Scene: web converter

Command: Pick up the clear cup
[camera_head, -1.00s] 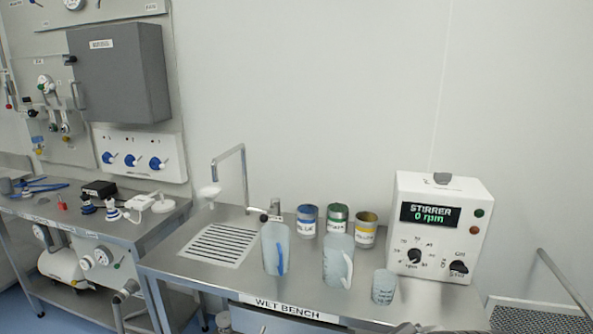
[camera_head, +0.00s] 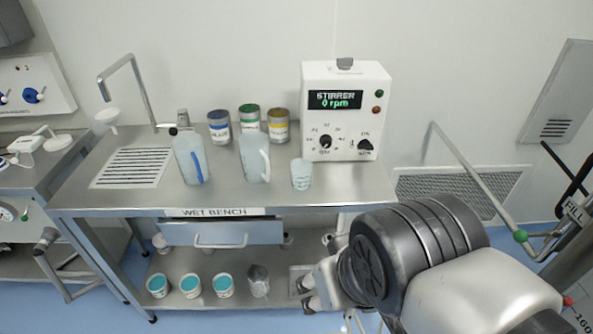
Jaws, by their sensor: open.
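A small clear, frosted cup (camera_head: 301,175) stands upright on the wet bench top (camera_head: 330,190), in front of the stirrer. On the lower shelf, a greyish, see-through cup-like vessel (camera_head: 258,282) stands right of the cups with teal contents; I cannot tell which of the two the task means. My gripper (camera_head: 305,295) is open and empty, in front of the bench at the lower middle. In the picture it lies right of the shelf vessel and below the bench-top cup, apart from both.
Two frosted jugs (camera_head: 189,160) (camera_head: 254,157) stand left of the bench-top cup. Several labelled cans (camera_head: 219,127) stand behind. The stirrer box (camera_head: 343,110) is at the back right. A drawer (camera_head: 222,233) hangs under the top. Teal-filled cups (camera_head: 190,286) stand on the shelf.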

